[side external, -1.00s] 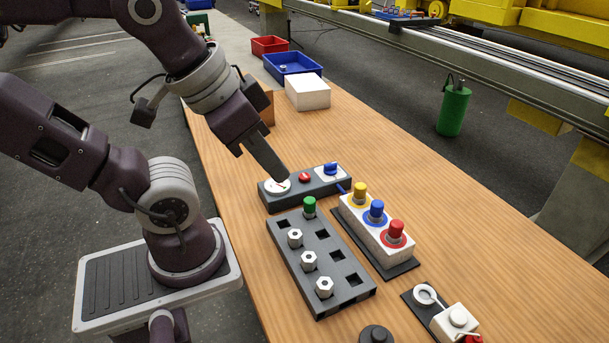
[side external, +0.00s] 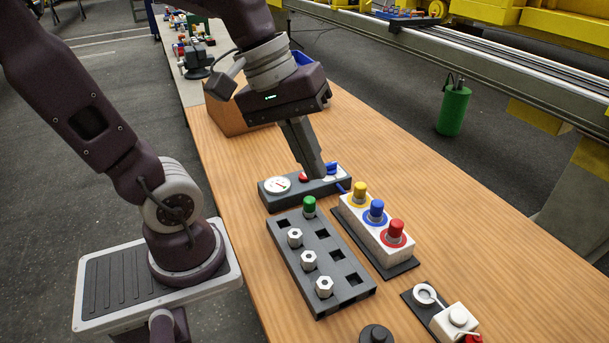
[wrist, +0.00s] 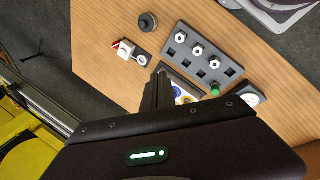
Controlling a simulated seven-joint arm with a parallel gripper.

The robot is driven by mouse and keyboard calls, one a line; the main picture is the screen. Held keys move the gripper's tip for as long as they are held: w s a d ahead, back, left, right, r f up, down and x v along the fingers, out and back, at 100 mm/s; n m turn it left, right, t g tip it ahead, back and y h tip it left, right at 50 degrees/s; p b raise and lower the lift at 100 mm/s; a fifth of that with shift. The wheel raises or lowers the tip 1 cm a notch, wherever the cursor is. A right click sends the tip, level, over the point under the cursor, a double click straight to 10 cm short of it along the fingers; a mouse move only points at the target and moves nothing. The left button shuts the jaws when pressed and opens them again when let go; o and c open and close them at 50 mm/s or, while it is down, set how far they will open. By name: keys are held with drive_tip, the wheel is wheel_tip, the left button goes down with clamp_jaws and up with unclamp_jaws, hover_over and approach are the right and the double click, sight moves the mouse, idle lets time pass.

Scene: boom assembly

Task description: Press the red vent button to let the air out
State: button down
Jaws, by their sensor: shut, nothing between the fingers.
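The dark vent panel (side external: 270,203) lies on the bench with a round white gauge (side external: 278,185) at its left, the red vent button (side external: 303,177) in its middle and a blue knob (side external: 331,168) at its right. My gripper (side external: 316,175) is shut and empty. Its fingers point down over the panel, and their tips appear just right of the red button. I cannot tell whether the tips touch anything.
A dark rack (side external: 327,257) with white hex fittings and a green plug (side external: 309,206) stands in front of the panel. A white block (side external: 382,243) with yellow, blue and red plugs stands to its right. Bare bench lies to the right of the panel.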

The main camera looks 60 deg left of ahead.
drive_tip(key=w+a+f+n+h, duration=0.2)
drive_tip(key=w+a+n, duration=0.4)
drive_tip(key=n, duration=0.4)
drive_tip(key=n+t+y, duration=0.2)
drive_tip(key=n+t, duration=0.3)
drive_tip(key=n, duration=1.8)
hover_over(301, 175)
wheel_tip(301, 175, down, 12)
drive_tip(key=shift+f, duration=0.1)
drive_tip(key=shift+f, duration=4.3)
drive_tip(key=shift+f, duration=0.1)
drive_tip(key=shift+f, duration=0.3)
